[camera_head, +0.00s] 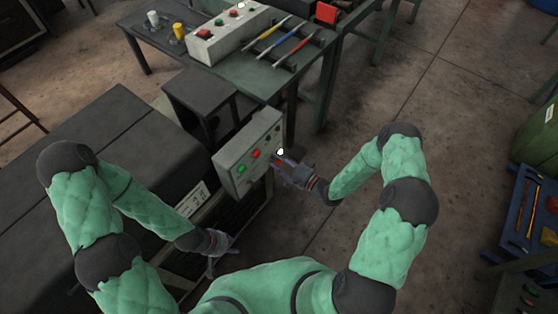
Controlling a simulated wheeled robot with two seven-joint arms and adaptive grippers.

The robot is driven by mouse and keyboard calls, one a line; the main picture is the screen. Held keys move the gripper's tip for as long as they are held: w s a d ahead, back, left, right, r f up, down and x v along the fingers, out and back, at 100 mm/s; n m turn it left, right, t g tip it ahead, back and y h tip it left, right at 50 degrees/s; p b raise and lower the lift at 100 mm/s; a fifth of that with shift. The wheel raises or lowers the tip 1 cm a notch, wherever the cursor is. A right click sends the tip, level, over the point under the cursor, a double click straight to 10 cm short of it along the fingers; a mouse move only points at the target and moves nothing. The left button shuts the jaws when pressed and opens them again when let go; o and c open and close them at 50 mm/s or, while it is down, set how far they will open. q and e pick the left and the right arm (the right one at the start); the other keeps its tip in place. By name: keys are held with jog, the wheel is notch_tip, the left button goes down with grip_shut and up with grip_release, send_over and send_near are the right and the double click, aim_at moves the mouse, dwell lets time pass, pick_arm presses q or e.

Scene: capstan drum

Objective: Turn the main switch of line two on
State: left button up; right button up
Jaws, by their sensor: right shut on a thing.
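A grey control box (247,150) stands tilted in the middle, with green and red buttons and small dark controls on its front face. At its right end are a white round knob (280,152) and a small red part beside my gripper. My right gripper (281,167) is at this end, shut on what looks like the switch there; its fingers hide most of it. Its on or off position cannot be read. My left gripper (222,252) hangs low, left of and below the box, with its fingers apart and empty.
A second similar control box (228,35) stands on the back table, beside yellow and white cylinders and several screwdriver-like tools (290,50). A dark bench (110,150) fills the left. A blue tray (530,215) with tools is at the far right. Open floor lies right of centre.

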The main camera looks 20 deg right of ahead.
jog(key=shift+w+d+r, duration=0.2)
jog(key=shift+w+d, duration=0.2)
jog(key=shift+d, duration=0.05)
jog(key=o, duration=1.2)
jog(key=shift+c, duration=0.2)
jog(key=shift+s+f, duration=0.1)
jog(key=shift+f, duration=0.05)
jog(key=shift+s+a, duration=0.1)
jog(key=v, duration=1.2)
